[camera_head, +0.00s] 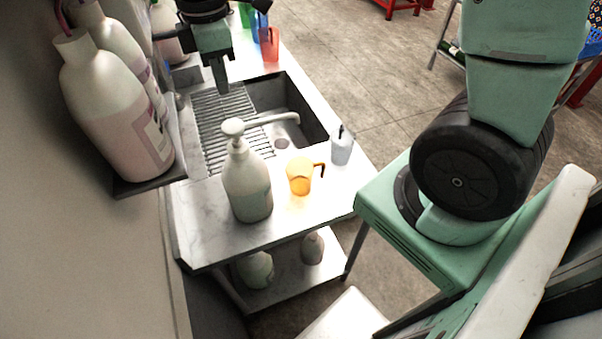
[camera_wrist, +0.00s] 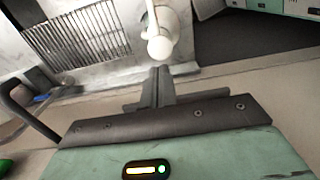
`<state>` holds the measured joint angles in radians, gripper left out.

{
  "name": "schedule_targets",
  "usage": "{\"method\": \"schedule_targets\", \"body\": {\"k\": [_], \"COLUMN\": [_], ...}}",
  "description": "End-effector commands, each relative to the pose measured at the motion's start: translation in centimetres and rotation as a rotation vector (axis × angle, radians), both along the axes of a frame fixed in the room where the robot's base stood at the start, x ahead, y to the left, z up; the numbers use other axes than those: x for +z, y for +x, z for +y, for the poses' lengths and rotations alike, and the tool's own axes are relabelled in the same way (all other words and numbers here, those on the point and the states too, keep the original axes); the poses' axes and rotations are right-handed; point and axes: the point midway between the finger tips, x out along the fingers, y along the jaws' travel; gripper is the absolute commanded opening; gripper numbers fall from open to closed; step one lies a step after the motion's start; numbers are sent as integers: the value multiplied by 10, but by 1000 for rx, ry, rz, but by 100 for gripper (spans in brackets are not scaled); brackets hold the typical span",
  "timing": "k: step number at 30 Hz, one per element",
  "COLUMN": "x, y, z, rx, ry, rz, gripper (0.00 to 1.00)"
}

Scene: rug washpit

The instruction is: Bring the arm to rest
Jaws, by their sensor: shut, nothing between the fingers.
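My gripper (camera_head: 222,84) is in the upper left of the head view, pointing down over the drain rack and the far part of the sink bench. In the wrist view my gripper (camera_wrist: 158,72) has its fingers together with nothing between them. The white pump bottle (camera_head: 248,185) stands upright on the near part of the bench; its pump head (camera_wrist: 160,46) shows just beyond the fingertips in the wrist view. It looks apart from the gripper in the head view.
The steel bench (camera_head: 215,230) holds a sink (camera_head: 300,112), an orange jug (camera_head: 299,177) and a clear jug (camera_head: 342,146). Large bottles (camera_head: 115,115) stand on a wall shelf at left. Coloured cups (camera_head: 270,48) stand at the far end. Open floor (camera_head: 360,70) lies to the right.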

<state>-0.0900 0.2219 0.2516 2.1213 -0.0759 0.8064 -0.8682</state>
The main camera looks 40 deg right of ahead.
Motion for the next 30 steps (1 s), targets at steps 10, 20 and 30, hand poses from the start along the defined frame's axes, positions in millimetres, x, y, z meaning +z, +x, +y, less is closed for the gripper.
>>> {"method": "schedule_targets", "body": {"k": [10, 20, 30], "x": [-5, -94, -169], "y": [-3, -98, -191], "z": [2, 52, 64], "rx": [-6, -252, -540], "ry": [1, 37, 50], "rz": [1, 6, 16], "gripper": [0, 0, 0]}}
